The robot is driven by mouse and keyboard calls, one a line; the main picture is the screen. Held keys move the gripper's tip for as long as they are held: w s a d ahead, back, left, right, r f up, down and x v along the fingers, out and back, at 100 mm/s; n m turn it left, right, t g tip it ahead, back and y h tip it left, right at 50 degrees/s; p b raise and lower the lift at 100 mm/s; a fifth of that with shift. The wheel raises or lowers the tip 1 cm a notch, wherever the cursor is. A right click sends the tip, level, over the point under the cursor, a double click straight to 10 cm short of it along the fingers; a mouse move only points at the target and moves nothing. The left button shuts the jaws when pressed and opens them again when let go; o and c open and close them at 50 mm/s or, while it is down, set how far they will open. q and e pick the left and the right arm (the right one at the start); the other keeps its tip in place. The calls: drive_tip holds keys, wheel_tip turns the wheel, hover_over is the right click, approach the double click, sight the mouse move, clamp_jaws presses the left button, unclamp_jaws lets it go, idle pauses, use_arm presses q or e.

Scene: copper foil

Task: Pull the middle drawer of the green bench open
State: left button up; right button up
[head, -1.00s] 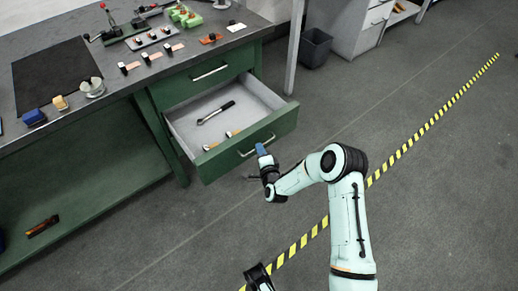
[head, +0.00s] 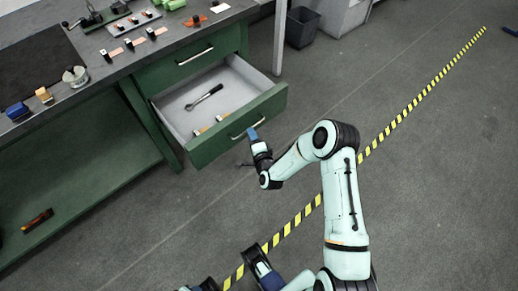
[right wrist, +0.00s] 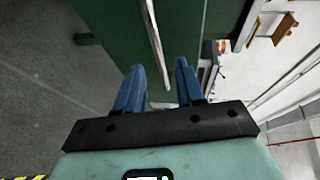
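The middle drawer (head: 215,141) of the green bench (head: 160,78) stands well out from the bench, its grey inside showing. Its bar handle (head: 246,126) runs along the green front and also shows in the right wrist view (right wrist: 155,40). My right gripper (head: 253,134) is at the right part of this handle. In the right wrist view its two blue fingers (right wrist: 159,68) are spread apart, and the handle's near end shows in the gap between them. I cannot tell whether the fingers reach around the bar. Dark parts of mine are at the bottom edge; the left gripper's fingers are not clear there.
A wrench (head: 204,97) and small copper-coloured pieces (head: 208,126) lie in the drawer. The drawer above (head: 192,58) is shut. A dark bin (head: 302,27) stands beyond the bench leg (head: 280,38). The floor before the drawer is clear, crossed by a yellow-black stripe (head: 400,120).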

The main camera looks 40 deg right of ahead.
use_arm(q)
drive_tip(key=shift+s+d+r+g+p, duration=0.25)
drive_tip(key=shift+s+d+r+p, duration=0.1)
drive_tip(key=shift+s+r, duration=0.25)
drive_tip(key=shift+s+d+r+g+p, duration=0.25)
drive_tip(key=shift+s+r+p, duration=0.15)
drive_tip(key=shift+s, duration=0.25)
use_arm(e)
drive_tip(key=v, duration=1)
drive_tip(key=shift+s+a, duration=0.15)
drive_tip(key=shift+s, duration=0.25)
drive_tip(key=s+a+f+n+g+y+p, duration=0.4)
drive_tip(key=s+a+n+g+y+p, duration=0.25)
drive_tip(key=s+a+n+p, duration=0.4)
use_arm(q)
wheel_tip(320, 180, up, 14)
drive_tip(key=s+d+g+p, duration=0.1)
drive_tip(key=s+p, duration=0.1)
drive_tip(key=p, duration=0.2)
drive_tip(key=shift+r+m+h, duration=0.25)
drive_tip(key=shift+m+h, duration=0.05)
use_arm(e)
drive_tip(key=s+a+r+n+g+y, duration=0.1)
drive_tip(key=s+a+n+g, duration=0.2)
drive_tip(key=s, duration=0.4)
drive_tip(key=s+a+r+n+g+y, duration=0.1)
drive_tip(key=s+a+n+g, duration=0.2)
drive_tip(key=s+g, duration=0.3)
drive_tip(key=shift+s+a+r, duration=0.4)
drive_tip(key=shift+s+a, duration=0.4)
